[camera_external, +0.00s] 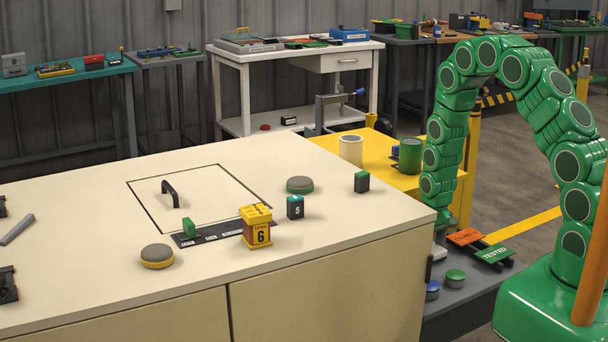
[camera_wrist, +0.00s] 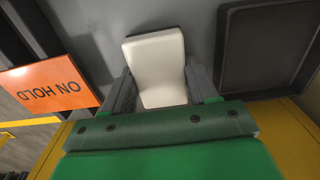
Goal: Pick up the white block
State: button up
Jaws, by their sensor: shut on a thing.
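The white block (camera_wrist: 156,62) shows in the wrist view between the two grey fingers of my gripper (camera_wrist: 162,88). The fingers press on its left and right sides, and its far end sticks out past them. A grey surface lies beyond it; I cannot tell whether the block touches that surface. In the external view my green arm reaches down beside the right corner of the big cream cabinet (camera_external: 330,225). The gripper end there is small and partly hidden, and the block cannot be made out clearly.
An orange ON HOLD plate (camera_wrist: 45,86) lies left of the block; it also shows in the external view (camera_external: 466,237) beside a green TESTED plate (camera_external: 495,254). A dark tray (camera_wrist: 265,48) is to the block's right. Blue (camera_external: 432,290) and green (camera_external: 455,277) knobs stand nearby.

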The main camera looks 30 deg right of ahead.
jog(key=shift+r, duration=0.5)
jog(key=s+r, duration=1.1)
jog(key=s, duration=0.3)
jog(key=shift+a+r, duration=0.15)
jog(key=shift+r, duration=0.1)
